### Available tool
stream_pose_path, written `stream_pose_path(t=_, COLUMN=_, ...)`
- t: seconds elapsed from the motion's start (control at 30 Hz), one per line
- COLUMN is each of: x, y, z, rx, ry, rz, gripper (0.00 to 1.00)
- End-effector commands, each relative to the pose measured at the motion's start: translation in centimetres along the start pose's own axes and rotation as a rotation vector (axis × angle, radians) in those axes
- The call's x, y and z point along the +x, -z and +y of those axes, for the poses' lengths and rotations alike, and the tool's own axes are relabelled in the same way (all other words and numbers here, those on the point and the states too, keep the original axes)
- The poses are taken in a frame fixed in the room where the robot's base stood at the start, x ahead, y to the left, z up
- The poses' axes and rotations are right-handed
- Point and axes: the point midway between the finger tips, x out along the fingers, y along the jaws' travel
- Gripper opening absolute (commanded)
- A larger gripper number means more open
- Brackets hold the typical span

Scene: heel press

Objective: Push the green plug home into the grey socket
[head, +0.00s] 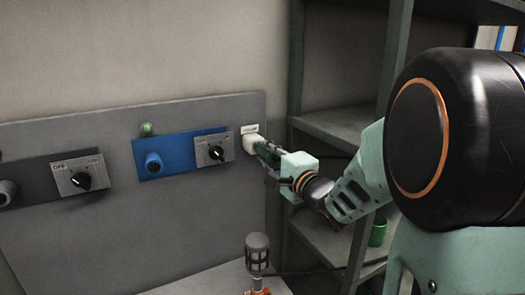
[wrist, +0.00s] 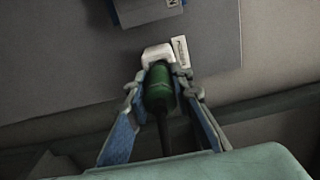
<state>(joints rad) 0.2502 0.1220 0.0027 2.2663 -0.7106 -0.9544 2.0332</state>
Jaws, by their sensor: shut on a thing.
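The pale grey socket (head: 251,143) is fixed to the right end of the grey wall panel; it also shows in the wrist view (wrist: 156,54). The green plug (wrist: 159,88) points at the socket, its front end against or just inside the socket's mouth. I cannot tell how deep it sits. A dark cable (wrist: 163,134) runs back from the plug. My gripper (head: 266,153) is at the socket from the right, with its fingers on both sides of the plug and shut on it. In the head view the fingers mostly hide the plug.
A white label (wrist: 181,53) is beside the socket. Left of it are a dial (head: 215,150), a blue plate (head: 178,155) with a knob, and a green lamp (head: 147,128). Grey shelving (head: 345,123) stands close on the right. A microphone-like object (head: 257,255) stands below.

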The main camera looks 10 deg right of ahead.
Motion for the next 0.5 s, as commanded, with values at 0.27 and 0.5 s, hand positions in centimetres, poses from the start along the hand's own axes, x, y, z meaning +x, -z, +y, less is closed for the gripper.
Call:
stream_pose_path(t=0.27, x=-1.1, y=0.0, z=-0.1, rx=-0.001, ry=0.001, rz=0.000, gripper=0.00)
stream_pose_path(t=0.5, x=-2.1, y=0.0, z=-0.1, rx=0.000, ry=0.000, rz=0.001, gripper=0.00)
